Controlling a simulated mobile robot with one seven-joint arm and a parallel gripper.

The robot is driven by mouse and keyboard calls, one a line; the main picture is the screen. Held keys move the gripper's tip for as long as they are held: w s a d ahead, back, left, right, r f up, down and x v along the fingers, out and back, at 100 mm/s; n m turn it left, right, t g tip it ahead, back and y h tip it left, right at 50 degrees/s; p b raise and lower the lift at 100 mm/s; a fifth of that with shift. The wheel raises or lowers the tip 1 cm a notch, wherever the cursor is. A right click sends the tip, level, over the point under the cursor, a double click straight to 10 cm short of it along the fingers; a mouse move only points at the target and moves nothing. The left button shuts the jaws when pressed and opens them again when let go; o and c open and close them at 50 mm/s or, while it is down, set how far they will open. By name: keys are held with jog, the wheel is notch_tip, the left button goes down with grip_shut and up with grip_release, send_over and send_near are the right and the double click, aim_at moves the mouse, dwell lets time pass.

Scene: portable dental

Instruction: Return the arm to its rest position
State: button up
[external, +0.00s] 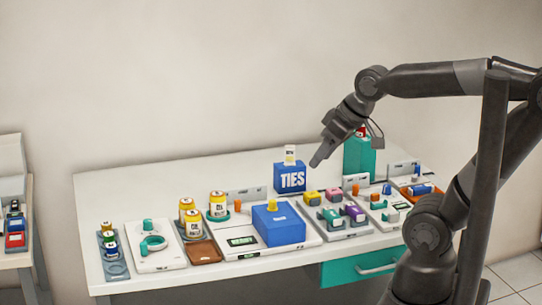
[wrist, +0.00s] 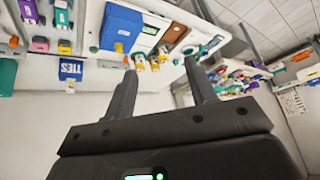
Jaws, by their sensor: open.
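My gripper (external: 318,158) is raised above the back right part of the white table, near the blue TIES box (external: 291,177) and the teal box (external: 359,158) in the external view. In the wrist view my gripper (wrist: 162,80) shows two dark fingers spread apart with nothing between them. The wrist picture is turned over, with the table across its top. My arm reaches in from the right, bent at the elbow and angled down at the wrist. I cannot tell the exact height of the fingertips above the table.
The white table (external: 110,185) holds a blue box on a scale (external: 279,224), several yellow-topped jars (external: 218,205), a brown tray (external: 204,251) and small coloured blocks (external: 333,217). A teal drawer (external: 360,268) is under its front edge. Another table stands far left (external: 12,262). The air above the left half is free.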

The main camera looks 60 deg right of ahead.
jog(key=shift+s+f+g, duration=0.15)
jog(key=shift+s+g, duration=0.05)
jog(key=shift+s, duration=0.55)
jog(key=shift+s+f+g, duration=0.15)
jog(key=shift+s+g, duration=0.05)
jog(key=shift+s, duration=0.5)
